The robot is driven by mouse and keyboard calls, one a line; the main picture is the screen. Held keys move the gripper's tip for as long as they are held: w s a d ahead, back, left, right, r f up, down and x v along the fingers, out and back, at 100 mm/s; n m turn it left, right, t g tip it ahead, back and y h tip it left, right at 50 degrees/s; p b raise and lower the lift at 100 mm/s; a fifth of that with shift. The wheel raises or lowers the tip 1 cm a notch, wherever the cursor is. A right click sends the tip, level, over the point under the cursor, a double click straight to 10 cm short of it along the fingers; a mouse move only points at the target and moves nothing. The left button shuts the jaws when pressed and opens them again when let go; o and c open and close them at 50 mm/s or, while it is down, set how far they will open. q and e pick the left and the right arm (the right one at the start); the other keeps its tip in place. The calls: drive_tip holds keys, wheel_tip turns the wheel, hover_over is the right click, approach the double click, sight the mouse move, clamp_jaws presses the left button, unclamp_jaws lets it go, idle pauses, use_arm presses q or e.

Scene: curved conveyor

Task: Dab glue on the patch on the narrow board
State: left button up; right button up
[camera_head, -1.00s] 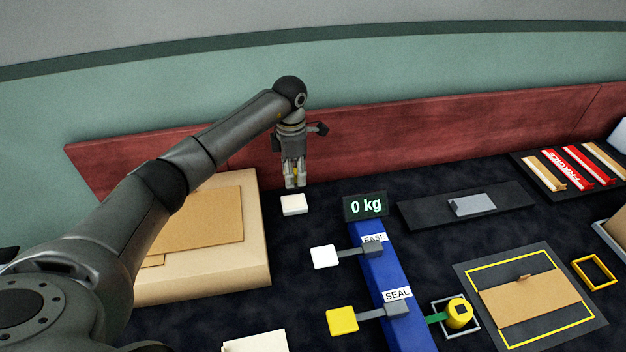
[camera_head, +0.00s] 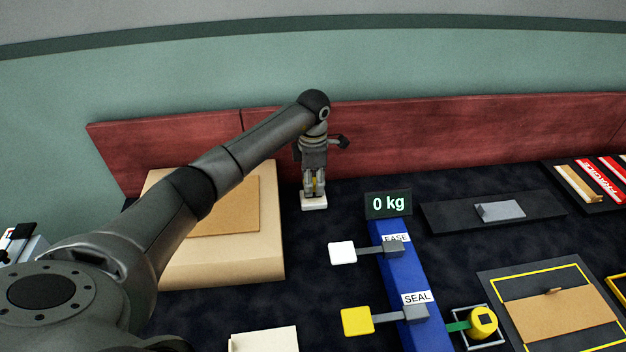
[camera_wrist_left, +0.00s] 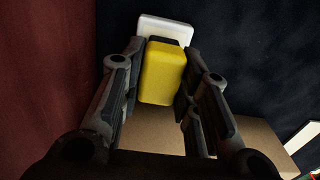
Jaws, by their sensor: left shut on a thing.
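My left gripper (camera_head: 314,190) is shut on a yellow block (camera_wrist_left: 163,75), upright between its fingers. Its fingertips are down at a small white block (camera_head: 313,203) on the dark worktop. In the left wrist view the white block (camera_wrist_left: 165,26) shows just beyond the yellow one; whether they touch is hard to tell. A long dark narrow board (camera_head: 450,218) lies to the right, with a grey plate (camera_head: 500,210) on it; I cannot tell if this plate is the patch. My right gripper is not in view.
A large tan box (camera_head: 265,255) with a brown sheet (camera_head: 228,205) stands left. A blue bar (camera_head: 405,270) carries a white paddle (camera_head: 342,252), a yellow paddle (camera_head: 357,320) and a 0 kg display (camera_head: 388,204). A red wall (camera_head: 450,135) runs behind. A yellow-lined mat (camera_head: 500,285) lies front right.

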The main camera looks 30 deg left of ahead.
use_arm(q)
drive_tip(key=shift+f+b, duration=0.4)
drive_tip(key=shift+f, duration=0.1)
idle(1.9)
drive_tip(key=shift+r+p, duration=2.35)
drive_tip(key=shift+r, duration=1.2)
